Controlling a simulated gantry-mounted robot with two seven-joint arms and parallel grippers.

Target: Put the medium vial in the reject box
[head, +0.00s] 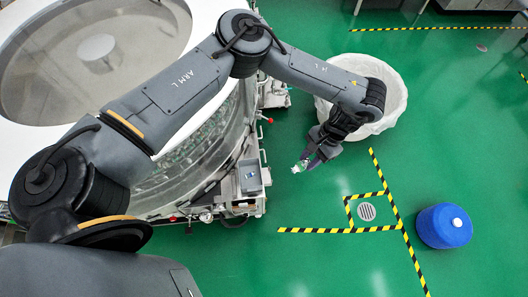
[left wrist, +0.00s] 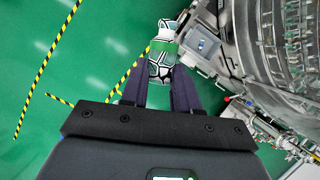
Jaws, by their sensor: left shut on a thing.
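My left gripper (head: 308,161) is shut on a small clear vial with a green band and white end (head: 298,167). It holds the vial in the air over the green floor, to the right of the washer. In the left wrist view the vial (left wrist: 163,48) sticks out beyond the two dark fingers (left wrist: 161,72). My right gripper is not in view.
The large round washer (head: 215,150) with its clear wall fills the left. A white-lined bin (head: 393,85) stands behind the gripper. A blue drum (head: 443,227) and a floor drain (head: 367,212) are at right. The floor between gripper and box is clear.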

